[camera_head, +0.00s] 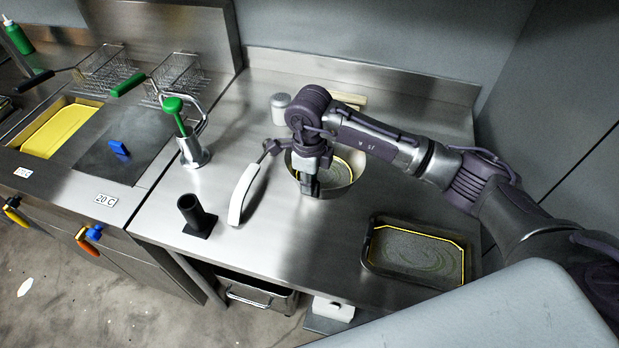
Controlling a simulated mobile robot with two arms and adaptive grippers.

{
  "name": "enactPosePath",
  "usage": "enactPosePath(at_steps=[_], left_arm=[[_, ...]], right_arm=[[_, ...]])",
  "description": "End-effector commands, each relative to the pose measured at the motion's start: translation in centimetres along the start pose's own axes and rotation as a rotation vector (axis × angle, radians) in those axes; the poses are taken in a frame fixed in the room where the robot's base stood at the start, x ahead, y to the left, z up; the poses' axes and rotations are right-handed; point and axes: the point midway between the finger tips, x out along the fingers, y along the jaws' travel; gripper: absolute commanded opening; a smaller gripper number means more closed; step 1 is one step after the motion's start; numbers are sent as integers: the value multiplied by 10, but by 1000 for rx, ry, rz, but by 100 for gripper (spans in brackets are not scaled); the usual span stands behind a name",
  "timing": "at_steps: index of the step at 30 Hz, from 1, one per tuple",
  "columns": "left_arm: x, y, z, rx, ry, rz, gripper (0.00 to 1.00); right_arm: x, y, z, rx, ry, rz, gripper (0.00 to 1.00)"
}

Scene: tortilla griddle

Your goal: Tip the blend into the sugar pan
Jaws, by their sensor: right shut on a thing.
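A round metal bowl (345,183) stands on the steel counter, with a grey-green swirled filling inside a yellow edge. A dark rectangular pan (372,270) lies in front and to the right, with a similar filling and yellow edge. The frame does not label which filling is the blend or the sugar. My right gripper (309,186) points down at the left side of the bowl and is shut, apparently on the bowl's rim; its fingers partly hide the contact. The bowl looks about level. My left gripper is not in view.
A curved white-handled tool (245,193) lies left of the bowl. A dark tube on a square foot (196,215), a green-topped metal press (188,140) and a small grey canister (280,107) stand nearby. Counter between bowl and pan is clear. Fryer baskets (105,70) are at far left.

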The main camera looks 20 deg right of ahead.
Motion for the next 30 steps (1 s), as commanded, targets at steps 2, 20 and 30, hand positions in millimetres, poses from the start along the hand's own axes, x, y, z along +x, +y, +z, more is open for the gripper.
enactPosePath(at_steps=[2,20,30], left_arm=[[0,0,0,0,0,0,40],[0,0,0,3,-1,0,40],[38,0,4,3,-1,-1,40]], right_arm=[[0,0,0,0,-1,-1,0],[3,0,0,1,0,2,40],[-66,1,8,0,-5,-5,40]])
